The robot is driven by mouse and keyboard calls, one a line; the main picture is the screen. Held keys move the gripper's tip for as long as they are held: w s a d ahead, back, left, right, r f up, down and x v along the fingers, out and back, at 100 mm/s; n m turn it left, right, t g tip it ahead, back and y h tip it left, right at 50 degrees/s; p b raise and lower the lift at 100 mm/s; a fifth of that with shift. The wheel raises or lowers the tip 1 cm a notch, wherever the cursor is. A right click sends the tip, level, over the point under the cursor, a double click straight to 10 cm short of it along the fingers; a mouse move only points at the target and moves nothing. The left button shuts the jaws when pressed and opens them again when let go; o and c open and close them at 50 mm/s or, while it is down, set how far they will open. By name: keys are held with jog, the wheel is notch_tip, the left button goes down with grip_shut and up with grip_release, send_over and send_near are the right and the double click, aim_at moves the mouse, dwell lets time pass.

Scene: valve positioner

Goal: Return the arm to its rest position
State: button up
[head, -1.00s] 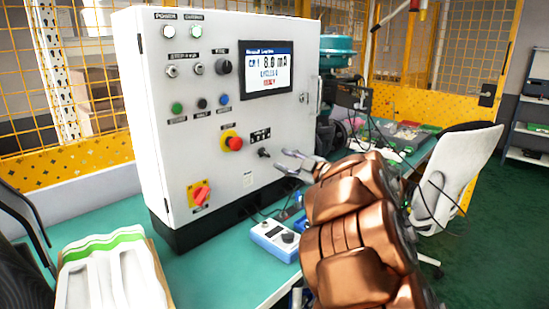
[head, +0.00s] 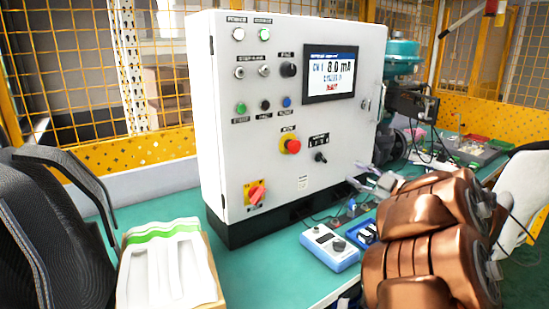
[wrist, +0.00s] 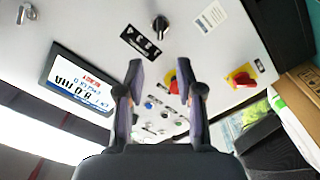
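My gripper (head: 364,178) is in front of the lower right of the white control cabinet (head: 235,150), apart from the black selector switch (head: 321,157). In the wrist view my gripper (wrist: 166,80) has its two fingers spread with nothing between them, so it is open and empty. The cabinet panel lies beyond the fingertips. The black selector knob (wrist: 160,26) shows above them, upside down in that view. My copper-coloured arm is folded at the lower right of the head view and hides part of the bench.
A blue handheld device (head: 331,248) with cables lies on the green bench (head: 262,268) below my gripper. A box with white packaging (head: 168,270) and a black chair (head: 60,215) are at left. A white chair (head: 522,205) stands at right. The cabinet display (head: 331,73) reads 8.0 mA.

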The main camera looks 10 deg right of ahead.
jog(key=d+r+m+h, duration=0.3)
jog(key=d+m+h, duration=0.4)
jog(key=h, duration=0.3)
jog(key=s+f+m+g+h, duration=0.4)
jog(key=s+f+m+g, duration=0.25)
jog(key=s, duration=0.25)
jog(key=s+a+f+g+y, duration=0.2)
jog(key=s+a+f+g, duration=0.2)
jog(key=s+a+f, duration=0.4)
jog(key=s+a+f+g+y, duration=0.25)
jog(key=s+a, duration=0.35)
jog(key=s, duration=0.4)
jog(key=s+a+f+g+y, duration=0.2)
jog(key=s+a+f+g, duration=0.2)
jog(key=s+a+f, duration=0.4)
jog(key=s+a+r+g, duration=0.2)
jog(key=s+a, duration=0.2)
jog(key=s, duration=0.3)
jog(key=s+p+v, duration=0.1)
jog(key=p+v, duration=0.7)
jog(key=s+d+p+v, duration=0.1)
jog(key=s+p+v, duration=0.1)
jog(key=p+v, duration=0.6)
jog(key=shift+r+t+y, duration=0.3)
jog(key=shift+r+y, duration=0.05)
jog(key=shift+r, duration=0.5)
